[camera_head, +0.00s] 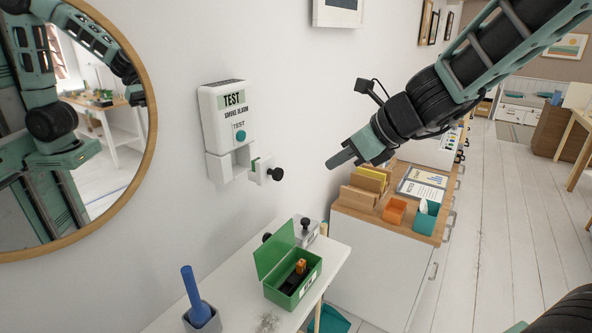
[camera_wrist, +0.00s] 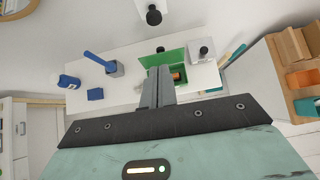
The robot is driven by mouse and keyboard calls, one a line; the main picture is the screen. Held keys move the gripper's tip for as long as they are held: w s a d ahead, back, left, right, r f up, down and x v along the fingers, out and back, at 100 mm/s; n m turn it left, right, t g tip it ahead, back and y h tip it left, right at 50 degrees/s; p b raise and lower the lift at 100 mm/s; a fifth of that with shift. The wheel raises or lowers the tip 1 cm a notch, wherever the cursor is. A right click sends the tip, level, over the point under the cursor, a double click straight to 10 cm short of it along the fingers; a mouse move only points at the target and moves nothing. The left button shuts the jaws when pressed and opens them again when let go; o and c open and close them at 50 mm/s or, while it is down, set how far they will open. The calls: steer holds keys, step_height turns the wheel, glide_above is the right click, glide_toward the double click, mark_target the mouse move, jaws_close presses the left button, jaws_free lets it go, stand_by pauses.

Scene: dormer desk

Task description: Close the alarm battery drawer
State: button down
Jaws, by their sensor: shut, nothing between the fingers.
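The white smoke alarm (camera_head: 229,117) is mounted on the wall, with a "TEST" label and a teal button. Its battery drawer (camera_head: 262,169) sticks out at the lower right and has a black knob (camera_head: 277,174). The knob (camera_wrist: 153,16) also shows at the top of the wrist view, with part of the white drawer (camera_wrist: 146,3) behind it. My gripper (camera_head: 329,165) is shut and empty, in the air to the right of the knob and apart from it. In the wrist view its fingers (camera_wrist: 158,77) are together, below the knob in the picture.
A white shelf (camera_head: 225,286) below holds an open green box (camera_head: 291,280) and a blue-handled tool (camera_head: 190,286) in a grey holder. A cabinet (camera_head: 376,254) with wooden organisers stands to the right. A round mirror (camera_head: 149,100) hangs at left. The air between gripper and drawer looks clear.

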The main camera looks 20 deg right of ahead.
mark_target(266, 158)
steer(key=w+a+r+x, duration=0.1)
steer(key=r+x, duration=0.1)
steer(key=x, duration=1)
steer(key=shift+w+a+f, duration=0.2)
steer(key=shift+w+a, duration=0.1)
steer(key=shift+w, duration=0.05)
steer(key=w+a, duration=0.1)
steer(key=w, duration=0.1)
steer(key=w+a+p, duration=0.1)
steer(key=w+a, duration=0.1)
steer(key=w+a+p, duration=0.1)
steer(key=w+a, duration=0.1)
steer(key=w, duration=0.1)
steer(key=shift+a+r, duration=0.1)
